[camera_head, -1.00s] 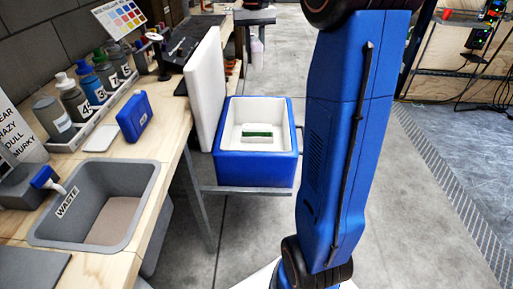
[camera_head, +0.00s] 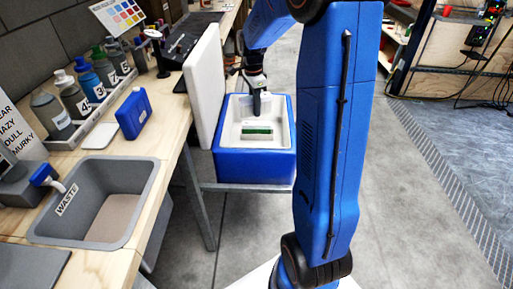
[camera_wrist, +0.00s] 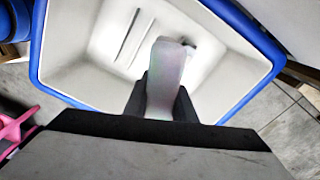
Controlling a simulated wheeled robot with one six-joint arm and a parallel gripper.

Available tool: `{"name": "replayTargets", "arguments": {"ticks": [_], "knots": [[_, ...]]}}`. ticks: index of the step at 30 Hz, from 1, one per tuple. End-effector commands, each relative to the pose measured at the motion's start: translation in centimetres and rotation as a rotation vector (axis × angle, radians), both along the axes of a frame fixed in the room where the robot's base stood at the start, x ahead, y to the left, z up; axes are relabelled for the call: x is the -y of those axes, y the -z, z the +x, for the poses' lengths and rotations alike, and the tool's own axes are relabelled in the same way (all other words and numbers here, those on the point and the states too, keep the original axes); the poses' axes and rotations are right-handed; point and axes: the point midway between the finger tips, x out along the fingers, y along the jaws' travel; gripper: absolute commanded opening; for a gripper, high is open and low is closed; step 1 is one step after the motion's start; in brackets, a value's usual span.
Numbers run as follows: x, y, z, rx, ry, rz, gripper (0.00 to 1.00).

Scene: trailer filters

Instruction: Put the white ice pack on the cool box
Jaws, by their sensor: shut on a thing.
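The cool box (camera_head: 255,168) is blue outside with a white inside and stands open on a low shelf beside the bench. My gripper (camera_head: 258,108) points down over its opening. In the wrist view my gripper (camera_wrist: 162,100) has its two dark fingers shut on a pale, rounded slab, the white ice pack (camera_wrist: 166,70). The pack is above or partly inside the white interior; I cannot tell whether it touches the box. The blue rim (camera_wrist: 240,25) of the cool box surrounds it in the wrist view. In the head view the pack is hard to make out against the white interior.
A green-and-white item (camera_head: 257,132) lies inside the box. The white lid (camera_head: 205,88) stands upright at its left. The bench holds a blue canister-like pack (camera_head: 133,113), several bottles (camera_head: 90,82) and a grey waste bin (camera_head: 150,185). Floor to the right is clear.

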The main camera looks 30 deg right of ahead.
Motion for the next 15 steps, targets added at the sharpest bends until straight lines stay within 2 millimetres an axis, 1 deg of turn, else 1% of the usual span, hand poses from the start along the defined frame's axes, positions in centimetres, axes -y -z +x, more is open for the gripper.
{"name": "replayTargets", "arguments": {"ticks": [1, 6, 10, 15], "knots": [[-0.1, 1.0, -0.4, -0.002, 0.057, -0.002, 0.00], [-0.4, 3.7, -1.3, 0.005, 0.250, -0.008, 0.00], [-0.6, 4.9, -1.7, 0.009, 0.343, -0.012, 0.00], [-0.7, 6.2, -2.0, 0.010, 0.393, -0.013, 0.00]]}}
